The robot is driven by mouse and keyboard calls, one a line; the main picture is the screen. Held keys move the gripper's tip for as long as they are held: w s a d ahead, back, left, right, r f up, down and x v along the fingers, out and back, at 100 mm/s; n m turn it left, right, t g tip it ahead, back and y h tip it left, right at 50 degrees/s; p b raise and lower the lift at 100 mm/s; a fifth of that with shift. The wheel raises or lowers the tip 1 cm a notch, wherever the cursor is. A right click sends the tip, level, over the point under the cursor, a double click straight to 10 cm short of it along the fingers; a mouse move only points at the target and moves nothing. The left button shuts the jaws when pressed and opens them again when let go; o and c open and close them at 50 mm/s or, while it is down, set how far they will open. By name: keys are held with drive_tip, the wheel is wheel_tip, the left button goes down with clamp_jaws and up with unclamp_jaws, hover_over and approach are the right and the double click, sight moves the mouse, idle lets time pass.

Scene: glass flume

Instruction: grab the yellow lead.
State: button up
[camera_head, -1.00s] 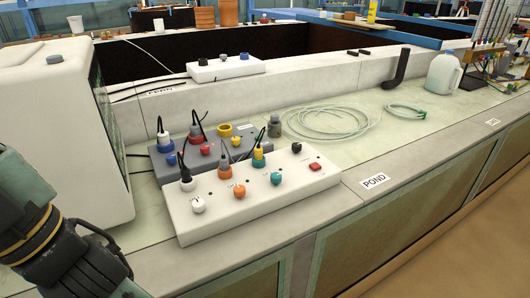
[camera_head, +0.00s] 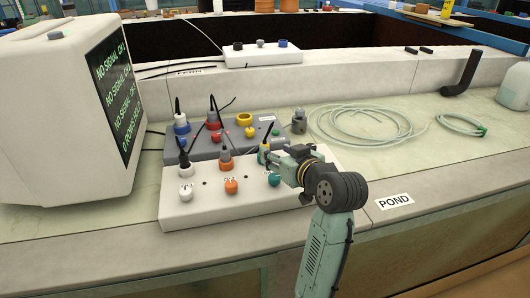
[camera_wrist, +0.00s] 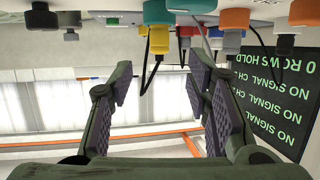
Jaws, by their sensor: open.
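The yellow lead (camera_wrist: 159,41) has a yellow plug with a black cable. In the wrist view, which looks upside down, it shows near the top, beyond and between my finger tips, with the cable hanging down in the picture. In the head view the lead (camera_head: 263,149) stands in the white panel box (camera_head: 208,208), partly hidden by my gripper (camera_head: 270,156). My gripper points left over the box's right half. In the wrist view its two dark padded fingers (camera_wrist: 160,76) are apart with nothing held. Whether a finger touches the plug I cannot tell.
An orange-collared lead (camera_head: 225,161) and a black-and-white lead (camera_head: 185,168) stand beside it. A teal knob (camera_wrist: 176,8) is close by. Behind is a grey box (camera_head: 203,149) with more leads. A monitor (camera_head: 65,110) stands left; coiled tubing (camera_head: 350,122) lies right.

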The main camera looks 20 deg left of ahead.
sight(266, 144)
drive_tip(key=x, duration=0.3)
drive_tip(key=shift+a, duration=0.25)
drive_tip(key=shift+p+x, duration=1.15)
drive_tip(key=shift+x, duration=1.45)
drive_tip(key=shift+w+d, duration=0.1)
drive_tip(key=shift+d, duration=0.05)
drive_tip(key=shift+c, duration=0.5)
clamp_jaws()
